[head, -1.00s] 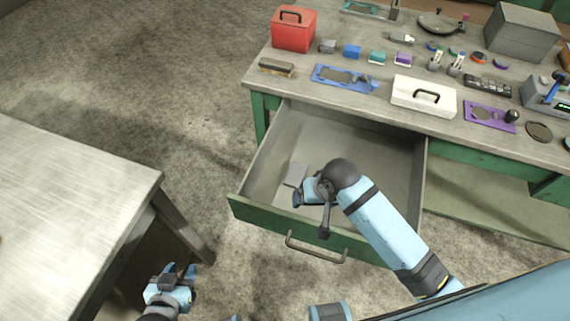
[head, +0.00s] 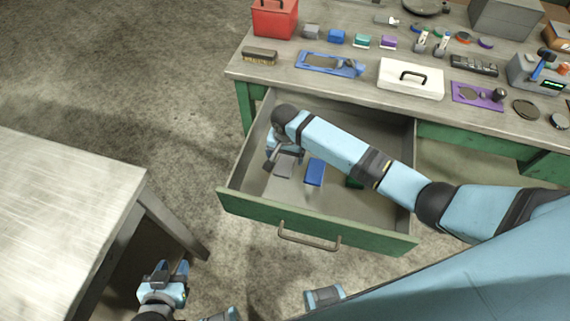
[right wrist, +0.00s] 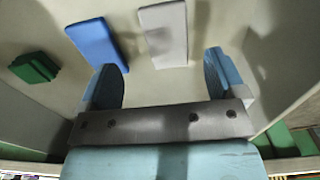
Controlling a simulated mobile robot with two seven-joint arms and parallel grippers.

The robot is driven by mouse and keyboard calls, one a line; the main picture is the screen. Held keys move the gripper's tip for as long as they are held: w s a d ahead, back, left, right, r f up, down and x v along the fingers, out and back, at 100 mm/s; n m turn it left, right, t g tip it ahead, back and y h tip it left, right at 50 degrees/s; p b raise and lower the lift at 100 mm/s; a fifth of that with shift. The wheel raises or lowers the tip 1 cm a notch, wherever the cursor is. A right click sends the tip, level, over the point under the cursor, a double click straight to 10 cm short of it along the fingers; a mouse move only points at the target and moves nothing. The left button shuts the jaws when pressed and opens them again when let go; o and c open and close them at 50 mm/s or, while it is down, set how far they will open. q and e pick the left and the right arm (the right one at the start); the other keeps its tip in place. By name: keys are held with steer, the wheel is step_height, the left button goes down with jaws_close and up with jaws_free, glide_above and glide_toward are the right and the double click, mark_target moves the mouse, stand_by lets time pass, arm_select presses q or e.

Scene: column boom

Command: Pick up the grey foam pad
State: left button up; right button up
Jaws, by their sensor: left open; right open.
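The grey foam pad (head: 284,168) lies flat on the floor of the open drawer (head: 385,205), partly covered by my right gripper in the head view. In the right wrist view the grey foam pad (right wrist: 166,32) is a pale rectangle, just beyond the gap between the fingers. My right gripper (right wrist: 165,75) is open and empty. In the head view my right gripper (head: 284,156) is over the pad, inside the drawer. My left gripper (head: 171,268) is open and empty, low beside the left table.
A blue pad (head: 315,172) lies just right of the grey one, with a green block (right wrist: 34,67) further along. Drawer walls surround them. The workbench (head: 290,80) above holds a red box (head: 273,18), a white case (head: 410,79) and several tools. A table (head: 65,220) stands left.

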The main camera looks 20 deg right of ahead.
mark_target(284, 167)
steer(key=f, duration=0.6)
steer(key=shift+w+a+f+b, duration=0.25)
steer(key=shift+f+b, duration=0.05)
steer(key=c, duration=1)
